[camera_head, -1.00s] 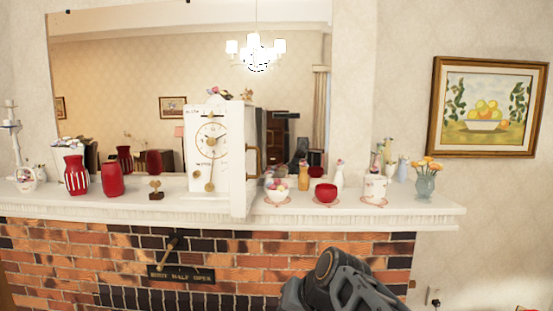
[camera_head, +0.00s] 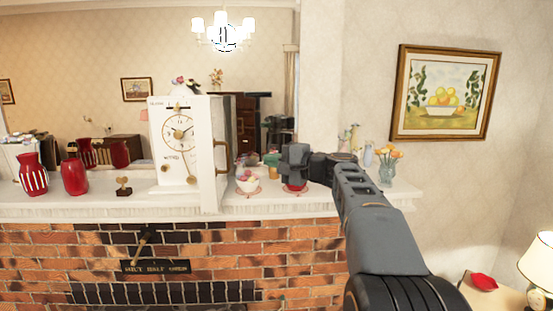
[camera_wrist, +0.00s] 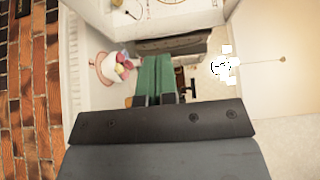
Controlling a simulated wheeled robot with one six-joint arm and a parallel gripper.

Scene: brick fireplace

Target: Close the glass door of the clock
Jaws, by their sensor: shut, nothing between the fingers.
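The white clock (camera_head: 158,150) stands on the mantel, with its dial and pendulum facing me. Its glass door (camera_head: 208,155) is open, standing out from the clock's right side and seen nearly edge-on in the head view. My gripper (camera_head: 271,159) is to the right of the door, above the mantel, and apart from it in the head view. Its green fingers are shut and empty; they also show in the wrist view (camera_wrist: 154,72). Part of the clock front (camera_wrist: 150,8) shows at the top of the wrist view.
A flower vase (camera_head: 387,170) is further right. Red vases (camera_head: 74,176) and a small ornament (camera_head: 123,187) stand left of the clock. A mirror backs the mantel.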

